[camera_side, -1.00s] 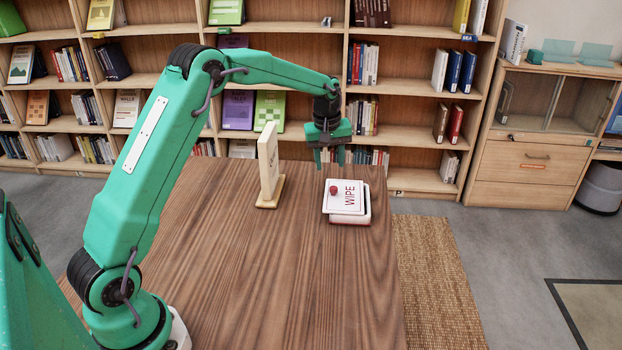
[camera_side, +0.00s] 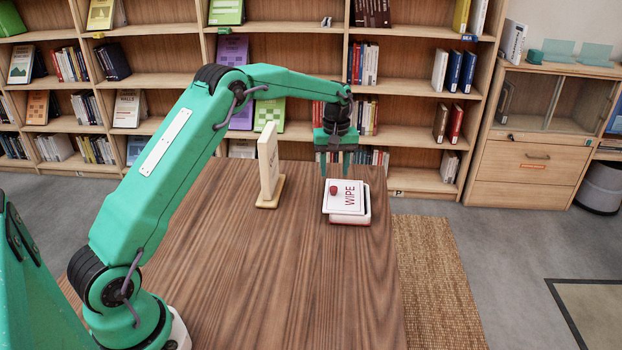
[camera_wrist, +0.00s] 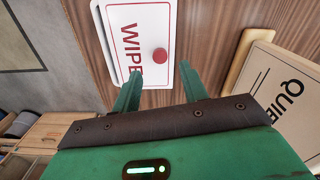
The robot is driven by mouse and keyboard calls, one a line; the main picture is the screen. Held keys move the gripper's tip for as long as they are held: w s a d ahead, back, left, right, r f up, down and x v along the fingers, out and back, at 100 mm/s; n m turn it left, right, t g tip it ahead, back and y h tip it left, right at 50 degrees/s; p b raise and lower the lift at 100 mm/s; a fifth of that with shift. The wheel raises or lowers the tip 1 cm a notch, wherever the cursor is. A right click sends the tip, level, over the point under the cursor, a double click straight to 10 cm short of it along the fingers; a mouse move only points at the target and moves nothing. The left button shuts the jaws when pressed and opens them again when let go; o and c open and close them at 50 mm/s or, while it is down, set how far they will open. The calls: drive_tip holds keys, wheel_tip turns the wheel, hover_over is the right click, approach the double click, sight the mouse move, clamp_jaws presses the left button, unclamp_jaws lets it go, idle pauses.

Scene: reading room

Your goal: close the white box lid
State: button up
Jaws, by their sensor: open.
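The white box (camera_side: 350,221) stands on the wooden table, with a red line around its lower body. Its white lid (camera_side: 347,197), marked WIPE with a red knob (camera_side: 334,190), lies over the top, and I cannot tell whether it is fully down. In the wrist view the lid (camera_wrist: 140,20) and red knob (camera_wrist: 160,55) show just beyond the fingers. My gripper (camera_side: 336,174) is open and empty, pointing down above the far edge of the box. In the wrist view the gripper (camera_wrist: 158,85) has its fingers spread, with the knob beyond the gap between them.
A cream upright sign (camera_side: 268,165) on a base stands left of the box; in the wrist view the sign (camera_wrist: 285,95) reads QUIE, partly cut off. The wooden table (camera_side: 270,280) is clear in front. Bookshelves (camera_side: 410,135) stand behind the table.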

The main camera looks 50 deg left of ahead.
sight(334, 187)
drive_tip(key=shift+f, duration=2.65)
drive_tip(key=shift+c, duration=0.2)
clamp_jaws()
